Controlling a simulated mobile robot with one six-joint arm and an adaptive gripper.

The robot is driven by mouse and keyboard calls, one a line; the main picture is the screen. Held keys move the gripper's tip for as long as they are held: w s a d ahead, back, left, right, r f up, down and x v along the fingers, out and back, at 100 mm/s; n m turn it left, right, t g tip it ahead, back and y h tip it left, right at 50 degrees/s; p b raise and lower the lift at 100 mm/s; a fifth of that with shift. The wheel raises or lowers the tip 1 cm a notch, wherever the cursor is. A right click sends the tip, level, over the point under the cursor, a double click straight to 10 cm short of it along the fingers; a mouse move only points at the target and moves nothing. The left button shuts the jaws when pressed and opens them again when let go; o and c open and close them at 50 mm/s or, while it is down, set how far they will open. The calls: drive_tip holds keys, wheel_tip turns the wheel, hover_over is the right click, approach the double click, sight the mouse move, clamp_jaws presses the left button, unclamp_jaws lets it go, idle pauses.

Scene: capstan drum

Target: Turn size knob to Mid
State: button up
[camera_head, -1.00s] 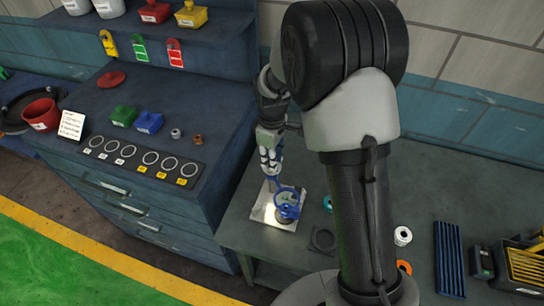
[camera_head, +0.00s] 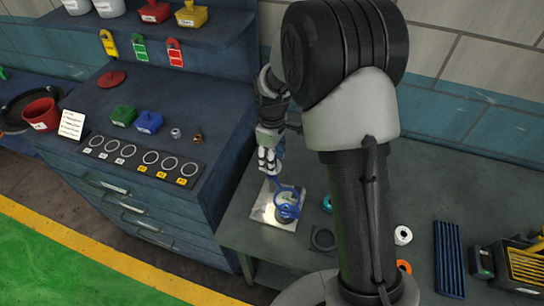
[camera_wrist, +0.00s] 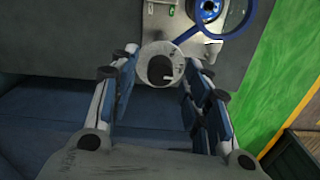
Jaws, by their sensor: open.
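The knob (camera_wrist: 160,70) is black with a short white mark, in the middle of a white round dial (camera_wrist: 146,66) in the wrist view. The mark points roughly right; the dial's lettering is too small to read. My gripper (camera_wrist: 164,62) is open, its two blue-padded fingers on either side of the dial. I cannot tell whether they touch the knob. In the head view my gripper (camera_head: 272,172) is over the bright metal plate (camera_head: 262,212) on the bench, and the knob is not clearly visible there.
A blue ring-shaped part (camera_head: 288,203) stands on the plate, right beside my gripper; it also shows in the wrist view (camera_wrist: 238,28). A drawer cabinet (camera_head: 150,205) rises close on the left. A white ring (camera_head: 403,235) and a blue rack (camera_head: 449,258) lie farther right.

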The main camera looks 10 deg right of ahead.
wheel_tip(320, 180, up, 12)
idle(0.6)
drive_tip(key=s+d+r+m+t+b, duration=0.25)
drive_tip(key=s+r+m, duration=0.35)
drive_tip(key=s, duration=0.6)
drive_tip(key=s+f+m+t+b, duration=0.1)
drive_tip(key=s+m+t+b, duration=0.1)
drive_tip(key=s, duration=1.3)
drive_tip(key=m+b, duration=0.1)
drive_tip(key=m, duration=0.1)
drive_tip(key=shift+d+f+m, duration=0.2)
drive_tip(key=shift+m, duration=0.1)
